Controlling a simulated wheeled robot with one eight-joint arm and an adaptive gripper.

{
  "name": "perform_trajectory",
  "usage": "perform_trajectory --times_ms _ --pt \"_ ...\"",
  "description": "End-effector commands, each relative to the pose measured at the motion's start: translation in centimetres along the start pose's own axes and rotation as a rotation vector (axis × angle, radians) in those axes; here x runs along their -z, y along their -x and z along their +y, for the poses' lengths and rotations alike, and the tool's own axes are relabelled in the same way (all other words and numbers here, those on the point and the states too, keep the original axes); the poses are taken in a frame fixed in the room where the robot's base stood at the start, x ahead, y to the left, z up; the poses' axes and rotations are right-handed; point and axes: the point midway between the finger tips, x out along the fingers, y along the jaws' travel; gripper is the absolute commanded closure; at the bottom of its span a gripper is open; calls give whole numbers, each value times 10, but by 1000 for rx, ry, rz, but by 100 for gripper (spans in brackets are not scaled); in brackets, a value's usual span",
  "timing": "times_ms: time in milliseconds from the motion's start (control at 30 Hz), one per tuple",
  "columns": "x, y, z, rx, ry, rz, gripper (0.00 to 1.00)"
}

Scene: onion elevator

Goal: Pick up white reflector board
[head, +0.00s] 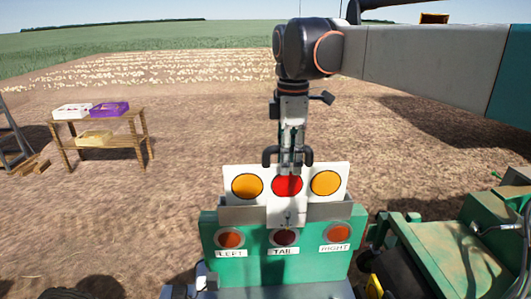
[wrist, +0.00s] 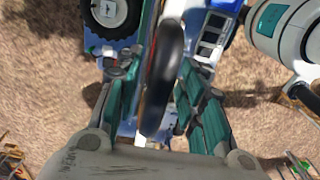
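The white reflector board (head: 265,176) stands upright in front of me in the head view. It carries an orange disc at each side and a red disc in the middle. Its lower middle extends down as a white tab. My gripper (head: 288,163) points down at the board's top middle and overlaps its upper edge in this view. In the wrist view my gripper (wrist: 163,85) has its teal-padded fingers apart, with a long black rounded part (wrist: 164,85) between them. I cannot tell whether the fingers touch it or the board.
A grey bracket (head: 243,215) crosses the board's lower part on a green panel (head: 255,270) labelled LEFT, TAB and RIGHT, with red lamps. Green machinery (head: 440,255) stands at right. A wooden table (head: 103,118) with crates stands at back left. Soil between is open.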

Motion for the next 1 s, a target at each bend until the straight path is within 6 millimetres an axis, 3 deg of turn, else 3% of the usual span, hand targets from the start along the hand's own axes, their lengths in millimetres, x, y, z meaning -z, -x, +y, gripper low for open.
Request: perform_trajectory --times_ms 400,733,900,1000 --pt "5 -44 -2 0 5 0 63" --pt "4 -50 0 0 3 0 63" --pt "4 -50 0 0 2 0 100" --pt "4 -50 0 0 2 0 100"
